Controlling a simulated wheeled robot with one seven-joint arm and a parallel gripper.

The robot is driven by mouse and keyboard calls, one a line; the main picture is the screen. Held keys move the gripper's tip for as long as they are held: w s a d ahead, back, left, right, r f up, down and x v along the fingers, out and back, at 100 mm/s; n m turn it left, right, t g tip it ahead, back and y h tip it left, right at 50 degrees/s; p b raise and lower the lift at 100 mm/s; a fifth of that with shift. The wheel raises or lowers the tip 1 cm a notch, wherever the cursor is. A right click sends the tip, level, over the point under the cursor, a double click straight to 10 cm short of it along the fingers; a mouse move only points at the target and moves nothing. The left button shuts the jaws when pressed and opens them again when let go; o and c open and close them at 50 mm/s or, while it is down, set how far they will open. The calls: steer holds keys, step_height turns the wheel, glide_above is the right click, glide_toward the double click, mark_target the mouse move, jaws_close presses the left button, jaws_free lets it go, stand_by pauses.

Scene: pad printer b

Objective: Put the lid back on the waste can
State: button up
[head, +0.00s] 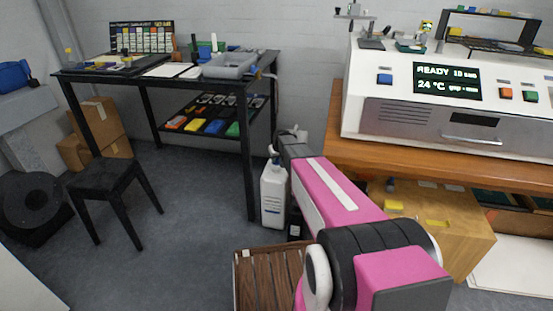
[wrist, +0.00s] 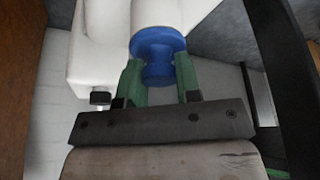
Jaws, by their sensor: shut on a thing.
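My gripper (wrist: 160,80) is shut on a round blue cap-like piece (wrist: 158,42) with a wide rim and a narrower neck, its two green fingers on either side. In the wrist view, a white body (wrist: 95,45) lies behind and beside the blue piece; I cannot tell whether they touch. In the head view, a white container (head: 273,198) stands on the floor between the black table and the wooden bench, just below the end of my arm. A small dark container (head: 295,222) stands beside it. I cannot tell for sure which is the waste can.
A wooden slatted crate or stool (head: 262,280) stands in front, close to my arm. The black table (head: 252,150) and wooden bench (head: 400,158) flank the narrow gap. A black stool (head: 108,178) stands left, with open grey floor between.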

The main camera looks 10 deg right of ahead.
steer(key=shift+f, duration=0.15)
stand_by(0.4)
steer(key=o, duration=0.8)
steer(key=shift+r, duration=0.2)
steer(key=shift+r, duration=1.35)
steer(key=o, duration=0.5)
steer(key=shift+o, duration=0.2)
steer(key=shift+r, duration=0.1)
